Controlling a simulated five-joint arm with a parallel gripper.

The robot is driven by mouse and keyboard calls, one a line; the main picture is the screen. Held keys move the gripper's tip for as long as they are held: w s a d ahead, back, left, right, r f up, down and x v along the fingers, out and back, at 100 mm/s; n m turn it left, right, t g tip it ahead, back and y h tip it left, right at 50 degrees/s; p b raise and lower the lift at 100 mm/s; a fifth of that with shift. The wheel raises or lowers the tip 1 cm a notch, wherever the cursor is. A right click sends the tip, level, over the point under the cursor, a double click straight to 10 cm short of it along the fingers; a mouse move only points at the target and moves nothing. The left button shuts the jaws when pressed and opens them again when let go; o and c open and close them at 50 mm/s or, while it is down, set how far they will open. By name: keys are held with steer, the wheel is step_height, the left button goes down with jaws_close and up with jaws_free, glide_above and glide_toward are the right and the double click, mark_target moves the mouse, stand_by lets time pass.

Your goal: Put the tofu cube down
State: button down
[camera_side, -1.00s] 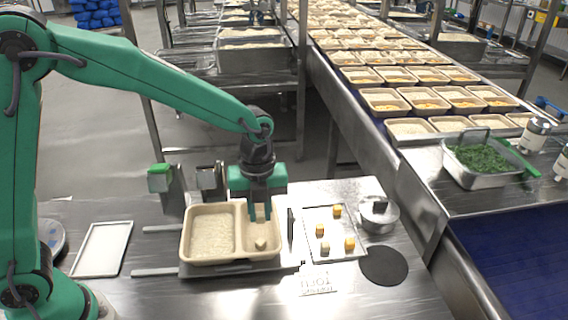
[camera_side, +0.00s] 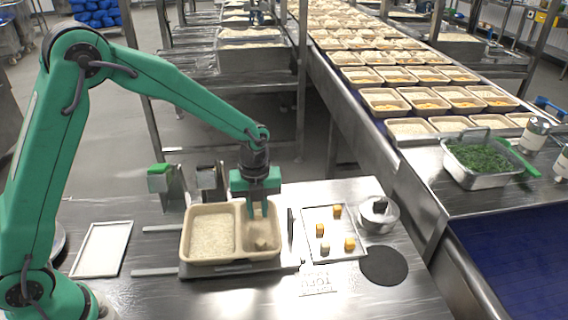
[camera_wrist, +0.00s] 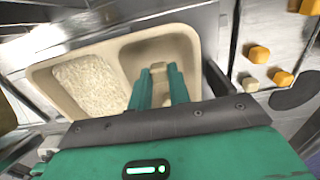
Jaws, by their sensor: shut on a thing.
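The beige two-compartment tray (camera_side: 183,243) has pale rice (camera_side: 210,236) in its left compartment. My gripper (camera_side: 257,215) points down into the right compartment. In the wrist view, the green fingers of my gripper (camera_wrist: 161,80) are shut on a small pale tan cube, the tofu cube (camera_wrist: 158,67), at their tips.
Right of the beige tray, a flat tray (camera_side: 338,258) holds several orange and pale cubes. An empty white tray (camera_side: 102,250) lies at the left. Upright fixtures (camera_side: 172,188) stand behind the beige tray.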

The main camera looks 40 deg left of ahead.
mark_target(257, 211)
steer(key=shift+f, duration=1)
steer(key=shift+f, duration=0.2)
steer(key=c, duration=1.6)
jaws_free()
steer(key=shift+r, duration=0.1)
step_height(257, 211, up, 12)
steer(key=shift+r, duration=0.1)
